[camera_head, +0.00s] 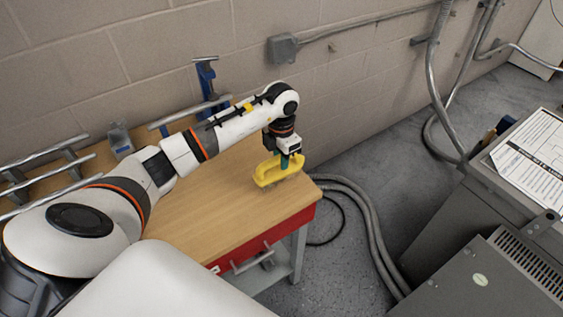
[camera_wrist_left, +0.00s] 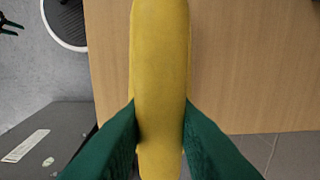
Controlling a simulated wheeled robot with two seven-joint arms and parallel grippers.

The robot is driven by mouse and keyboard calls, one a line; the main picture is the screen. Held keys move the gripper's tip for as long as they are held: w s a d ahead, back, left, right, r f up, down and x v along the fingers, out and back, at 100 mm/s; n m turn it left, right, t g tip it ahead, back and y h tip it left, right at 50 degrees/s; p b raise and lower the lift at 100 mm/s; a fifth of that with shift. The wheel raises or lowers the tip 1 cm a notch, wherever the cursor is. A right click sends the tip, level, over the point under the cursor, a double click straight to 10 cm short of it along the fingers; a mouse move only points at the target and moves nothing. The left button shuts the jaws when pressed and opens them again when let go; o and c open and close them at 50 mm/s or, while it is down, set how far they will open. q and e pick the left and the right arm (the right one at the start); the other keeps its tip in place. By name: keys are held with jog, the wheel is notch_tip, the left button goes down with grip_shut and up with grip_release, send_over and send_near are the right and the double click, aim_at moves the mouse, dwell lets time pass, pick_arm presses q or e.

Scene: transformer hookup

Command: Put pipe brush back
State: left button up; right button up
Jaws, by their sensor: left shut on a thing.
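The pipe brush (camera_head: 266,177) is yellow with a looped handle, at the right end of the wooden workbench. My left gripper (camera_head: 287,160) has green fingers and is shut on the handle from above. In the left wrist view the yellow handle (camera_wrist_left: 160,60) runs from the top edge down between the two green fingers. The underside of the brush is hidden, so I cannot tell whether it touches the bench top or hangs just above it. My right gripper is in neither view.
The bench top (camera_head: 203,210) is clear in front of the brush. Metal pipes on stands (camera_head: 62,172) and a blue clamp (camera_head: 206,78) line the wall side. Hoses (camera_head: 365,215) lie on the floor to the right, before grey cabinets (camera_head: 480,280).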

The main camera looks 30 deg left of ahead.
pick_arm(q)
notch_tip(320, 180, down, 2)
jog(key=shift+f, duration=0.45)
jog(key=o, duration=1)
jog(key=shift+c, duration=0.2)
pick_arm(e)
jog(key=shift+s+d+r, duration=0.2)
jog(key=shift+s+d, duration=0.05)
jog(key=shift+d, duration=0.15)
pick_arm(q)
jog(key=shift+r, duration=0.2)
notch_tip(320, 180, up, 11)
jog(key=b, duration=0.3)
jog(key=shift+r, duration=0.5)
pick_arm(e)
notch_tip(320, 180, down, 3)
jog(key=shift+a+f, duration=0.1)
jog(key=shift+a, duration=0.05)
